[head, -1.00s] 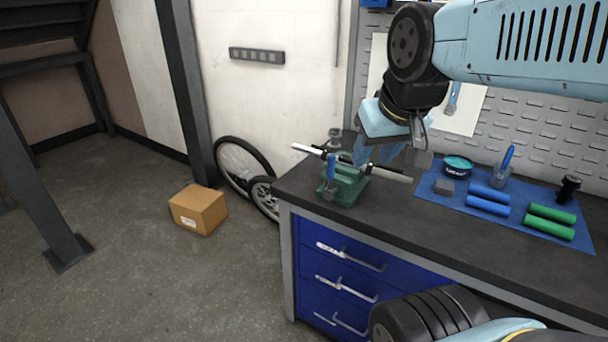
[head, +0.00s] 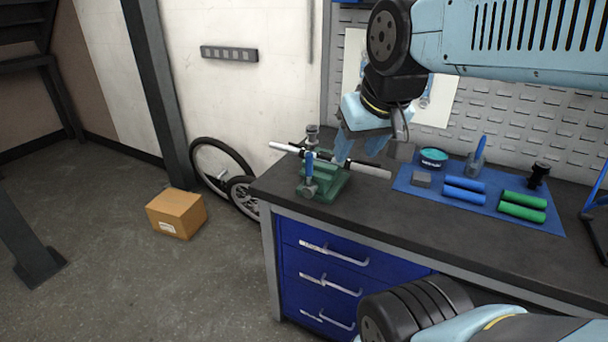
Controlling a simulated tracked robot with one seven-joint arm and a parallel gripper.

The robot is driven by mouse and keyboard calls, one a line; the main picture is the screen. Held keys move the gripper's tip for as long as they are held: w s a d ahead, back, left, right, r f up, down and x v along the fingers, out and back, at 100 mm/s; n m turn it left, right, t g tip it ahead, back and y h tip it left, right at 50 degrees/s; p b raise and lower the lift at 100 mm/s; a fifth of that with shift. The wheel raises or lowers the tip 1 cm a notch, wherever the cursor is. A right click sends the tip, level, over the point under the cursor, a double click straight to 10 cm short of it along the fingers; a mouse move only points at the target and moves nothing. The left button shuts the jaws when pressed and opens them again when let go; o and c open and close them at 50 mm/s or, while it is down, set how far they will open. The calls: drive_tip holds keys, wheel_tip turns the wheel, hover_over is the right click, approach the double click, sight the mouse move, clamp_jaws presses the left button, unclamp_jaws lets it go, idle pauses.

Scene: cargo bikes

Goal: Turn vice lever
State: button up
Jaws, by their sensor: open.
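A green vice (head: 328,186) sits on the dark workbench near its left end. Its lever (head: 309,166) has a blue upright handle and stands at the vice's front left. A bar (head: 372,169), white at its left end and grey at its right, lies across the vice. My gripper (head: 358,155) points down just above and to the right of the vice, with its light blue fingers apart and nothing seen between them. The fingertips overlap the bar and the vice's back right in the picture; I cannot tell whether they touch. The fingers appear clear of the lever.
A blue mat (head: 405,181) on the bench (head: 440,225) holds a teal tin (head: 433,158), blue grips (head: 464,190), green grips (head: 522,206) and a cup with a blue tool (head: 476,162). Blue drawers are below. A cardboard box (head: 176,213) and wheels (head: 219,168) stand on the left.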

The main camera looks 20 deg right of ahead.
drive_tip(key=w+g, duration=0.1)
drive_tip(key=w, duration=0.3)
drive_tip(key=w+n+g, duration=0.1)
drive_tip(key=w, duration=0.3)
drive_tip(key=w+n+g, duration=0.1)
drive_tip(key=w, duration=0.3)
drive_tip(key=shift+w+a+r, duration=0.25)
drive_tip(key=shift+w+r, duration=0.1)
drive_tip(key=n+g, duration=0.2)
drive_tip(key=g, duration=0.1)
hover_over(309, 172)
drive_tip(key=w, duration=0.1)
wheel_tip(309, 172, down, 4)
drive_tip(key=f, duration=1.4)
drive_tip(key=shift+d, duration=0.2)
drive_tip(key=shift+c, duration=0.4)
clamp_jaws()
